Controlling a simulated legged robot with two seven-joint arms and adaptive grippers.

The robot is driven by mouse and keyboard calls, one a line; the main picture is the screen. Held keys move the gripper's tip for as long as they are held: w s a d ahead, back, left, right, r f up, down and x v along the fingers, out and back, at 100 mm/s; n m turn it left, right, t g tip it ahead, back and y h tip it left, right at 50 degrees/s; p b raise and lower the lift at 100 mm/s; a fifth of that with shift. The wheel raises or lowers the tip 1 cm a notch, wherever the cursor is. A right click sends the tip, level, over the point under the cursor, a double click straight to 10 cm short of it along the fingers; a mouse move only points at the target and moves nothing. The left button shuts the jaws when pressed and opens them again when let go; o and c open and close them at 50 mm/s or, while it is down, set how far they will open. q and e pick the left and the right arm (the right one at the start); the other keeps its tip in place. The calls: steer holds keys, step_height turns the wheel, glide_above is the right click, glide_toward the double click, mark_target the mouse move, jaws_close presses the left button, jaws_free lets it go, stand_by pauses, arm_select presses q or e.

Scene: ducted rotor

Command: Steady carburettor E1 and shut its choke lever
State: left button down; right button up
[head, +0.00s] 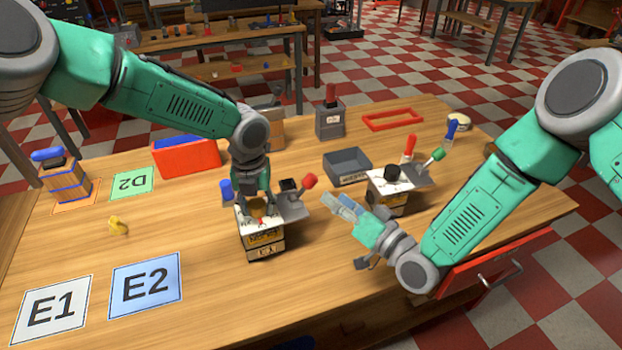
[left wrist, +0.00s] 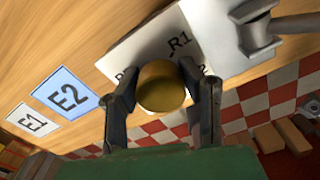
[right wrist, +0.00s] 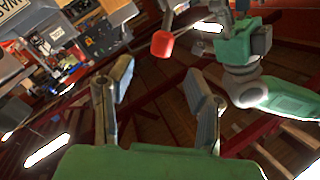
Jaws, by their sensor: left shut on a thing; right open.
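A carburettor with a white top and a label that appears to read E1 (head: 265,250) stands on the wooden table. It has a blue knob (head: 225,190) at left and a red-tipped lever (head: 309,181) at right. My left gripper (head: 257,204) is over its top; in the left wrist view its fingers (left wrist: 160,95) are shut on a round brass cap (left wrist: 162,84). My right gripper (head: 345,205) is open and empty, right of the carburettor and apart from it. In the right wrist view a red knob (right wrist: 162,44) shows beyond the open fingers (right wrist: 158,85).
A second carburettor (head: 388,195) with red, blue and green knobs stands behind my right gripper. A grey tray (head: 347,163) and a red bin (head: 187,158) are farther back. Cards E1 (head: 52,309) and E2 (head: 146,285) lie bare at front left; a small yellow piece (head: 118,226) lies behind them.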

mark_target(310, 180)
steer(key=x, duration=0.8)
steer(key=shift+w+a, duration=0.3)
jaws_close()
